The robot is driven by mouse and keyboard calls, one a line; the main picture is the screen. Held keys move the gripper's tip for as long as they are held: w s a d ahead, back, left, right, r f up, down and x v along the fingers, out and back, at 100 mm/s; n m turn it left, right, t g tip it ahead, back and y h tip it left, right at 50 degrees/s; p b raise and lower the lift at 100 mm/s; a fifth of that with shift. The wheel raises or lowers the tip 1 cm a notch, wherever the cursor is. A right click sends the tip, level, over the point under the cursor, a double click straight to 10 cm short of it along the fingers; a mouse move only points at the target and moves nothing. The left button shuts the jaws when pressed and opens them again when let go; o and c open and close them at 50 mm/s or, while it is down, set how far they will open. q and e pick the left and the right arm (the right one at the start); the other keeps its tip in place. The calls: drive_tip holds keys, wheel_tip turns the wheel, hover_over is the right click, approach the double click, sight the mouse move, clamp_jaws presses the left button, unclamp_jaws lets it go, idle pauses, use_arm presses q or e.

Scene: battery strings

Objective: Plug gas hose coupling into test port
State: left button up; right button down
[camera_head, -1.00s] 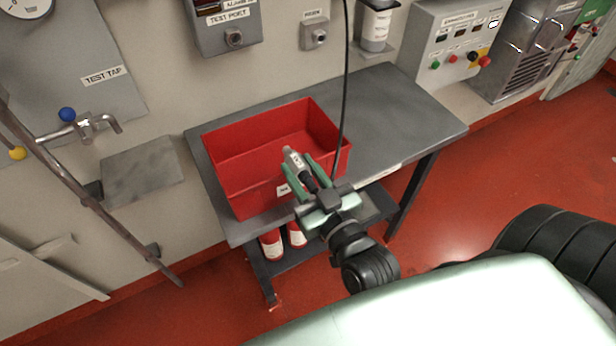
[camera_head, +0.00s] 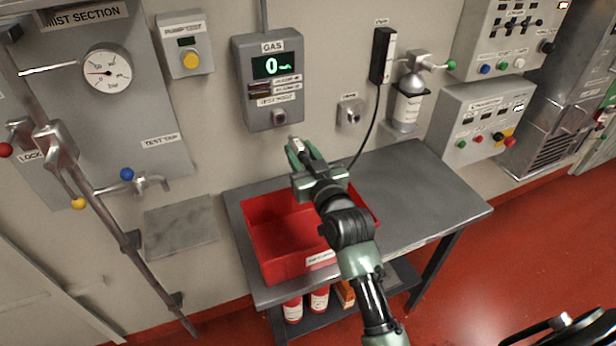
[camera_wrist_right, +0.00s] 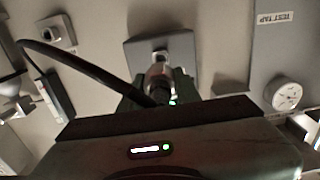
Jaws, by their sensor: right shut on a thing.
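The grey gas unit (camera_head: 270,85) hangs on the wall with a green "0" on its display. Its test port (camera_head: 279,118) sticks out at the bottom. My right gripper (camera_head: 300,153) is shut on the hose coupling (camera_head: 298,145), just below and right of the port in the head view. In the right wrist view the coupling (camera_wrist_right: 158,84) points at the port (camera_wrist_right: 160,58), its tip close in line; I cannot tell the exact gap there. My left gripper is not in view.
The red bin (camera_head: 273,257) stands on the grey table (camera_head: 425,195) below my right arm. A second wall socket (camera_head: 350,112) is right of the gas unit. A test tap (camera_head: 150,184) and slanted pipe are at left. The table's right part is clear.

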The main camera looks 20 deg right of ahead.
sight(291, 136)
drive_tip(key=shift+w+r, duration=0.1)
drive_tip(key=shift+r, duration=0.15)
drive_tip(key=shift+w+p, duration=0.15)
drive_tip(key=shift+p, duration=0.15)
drive_tip(key=shift+w+a+b, duration=0.15)
drive_tip(key=shift+w+b, duration=0.4)
drive_tip(key=shift+w, duration=2.25)
drive_tip(key=shift+r+p, duration=0.1)
drive_tip(key=shift+p, duration=0.6)
drive_tip(key=shift+w+b, duration=0.5)
drive_tip(key=shift+w, duration=1.15)
drive_tip(key=c, duration=0.9)
unclamp_jaws()
